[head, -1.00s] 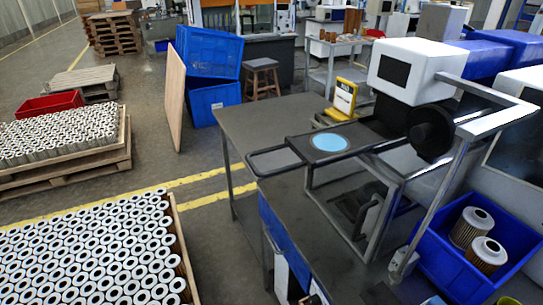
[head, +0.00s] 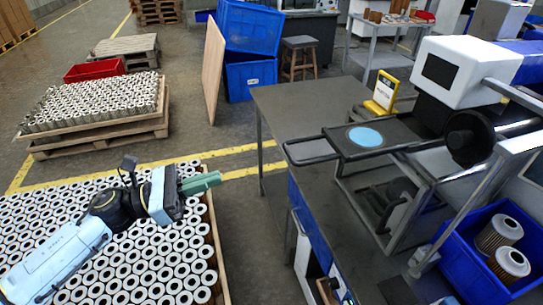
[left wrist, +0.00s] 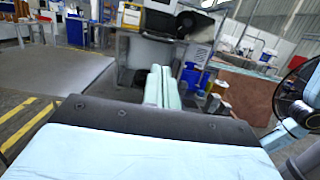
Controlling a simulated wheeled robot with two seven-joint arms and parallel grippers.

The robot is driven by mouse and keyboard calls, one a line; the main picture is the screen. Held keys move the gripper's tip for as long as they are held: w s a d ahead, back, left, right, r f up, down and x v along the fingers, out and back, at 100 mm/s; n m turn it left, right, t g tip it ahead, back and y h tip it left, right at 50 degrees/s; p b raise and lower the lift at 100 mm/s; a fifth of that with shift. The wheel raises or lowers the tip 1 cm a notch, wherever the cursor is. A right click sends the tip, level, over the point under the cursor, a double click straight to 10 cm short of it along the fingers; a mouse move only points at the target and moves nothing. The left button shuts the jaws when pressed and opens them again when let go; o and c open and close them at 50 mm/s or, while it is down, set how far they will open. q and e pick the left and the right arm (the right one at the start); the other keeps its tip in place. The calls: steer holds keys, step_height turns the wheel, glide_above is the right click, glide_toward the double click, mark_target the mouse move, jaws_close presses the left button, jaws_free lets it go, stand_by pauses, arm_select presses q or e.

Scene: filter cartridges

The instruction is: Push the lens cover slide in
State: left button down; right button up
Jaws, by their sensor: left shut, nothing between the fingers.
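The lens cover slide (head: 394,132) is a flat dark plate with a light blue disc and a looped black handle (head: 308,152). In the head view it sticks out to the left from the white-headed machine (head: 458,68), above the dark bench. My left gripper (head: 216,179) is shut and empty, with its green fingers pointing right. It is to the left of the handle and apart from it, over the cartridge pallet in the picture. In the left wrist view the closed fingers (left wrist: 160,76) point forward toward equipment; I cannot make out the slide there. My right gripper is not in view.
The dark bench (head: 290,98) stands beneath the slide, with a yellow sign (head: 384,92) behind it. A blue bin (head: 452,262) with two filter cartridges is at the lower right. Pallets of cartridges (head: 95,105) fill the left. Floor is clear between pallet and bench.

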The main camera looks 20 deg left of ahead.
arm_select(q)
steer(key=p+x, duration=0.3)
steer(key=x, duration=1)
steer(key=shift+w+p, duration=0.2)
steer(key=shift+p, duration=0.15)
steer(key=shift+d, duration=0.1)
